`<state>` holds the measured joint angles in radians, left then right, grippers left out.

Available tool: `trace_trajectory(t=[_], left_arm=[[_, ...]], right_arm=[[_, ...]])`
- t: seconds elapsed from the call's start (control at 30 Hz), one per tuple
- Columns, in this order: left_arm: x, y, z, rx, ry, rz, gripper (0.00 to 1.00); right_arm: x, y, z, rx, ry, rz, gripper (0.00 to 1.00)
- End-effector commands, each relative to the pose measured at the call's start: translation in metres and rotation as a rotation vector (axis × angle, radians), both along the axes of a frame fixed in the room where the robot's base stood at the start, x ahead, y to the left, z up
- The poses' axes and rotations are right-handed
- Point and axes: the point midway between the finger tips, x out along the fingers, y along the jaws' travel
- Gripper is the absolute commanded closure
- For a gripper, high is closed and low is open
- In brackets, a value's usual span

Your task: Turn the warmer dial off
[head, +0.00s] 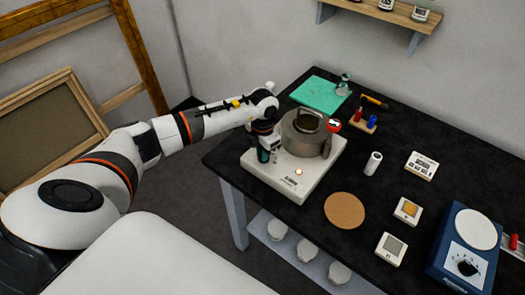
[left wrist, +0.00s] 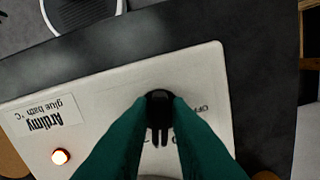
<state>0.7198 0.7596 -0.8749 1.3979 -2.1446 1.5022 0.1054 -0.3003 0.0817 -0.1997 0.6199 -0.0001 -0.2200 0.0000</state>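The warmer (head: 273,178) is a pale box labelled "glue bath °C", with a round metal pot (head: 303,138) on top. Its indicator light (left wrist: 60,157) glows; the light also shows in the head view (head: 298,172). The black warmer dial (left wrist: 158,104) is on the front panel, beside the printed word OFF. My left gripper (left wrist: 159,106) points at the panel, its two green fingers one on each side of the dial and seeming to touch it. In the head view the left gripper (head: 264,153) is at the warmer's left corner and hides the dial. My right gripper is not in view.
The warmer stands near the black table's (head: 285,210) left edge. A cork mat (head: 345,210) lies to its front right, a white cylinder (head: 373,163) to its right, and a green mat (head: 320,92) behind. A blue device (head: 465,255) stands at far right.

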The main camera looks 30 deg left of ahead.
Motion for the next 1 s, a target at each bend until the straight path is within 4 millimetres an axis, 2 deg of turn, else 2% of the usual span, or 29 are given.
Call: trace_trajectory(t=[0.03,0.1,0.57,1.0], left_arm=[[0.0,0.0,0.0,0.0,0.0,0.0,0.92],[0.0,0.0,0.0,0.0,0.0,0.0,1.0],[0.0,0.0,0.0,0.0,-0.002,0.082,1.0],[0.0,-0.002,0.0,0.0,-0.001,0.45,1.0]], right_arm=[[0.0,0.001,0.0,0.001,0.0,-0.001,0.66],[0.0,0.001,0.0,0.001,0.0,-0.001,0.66],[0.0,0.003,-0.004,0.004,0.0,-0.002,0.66],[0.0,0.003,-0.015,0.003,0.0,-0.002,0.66]])
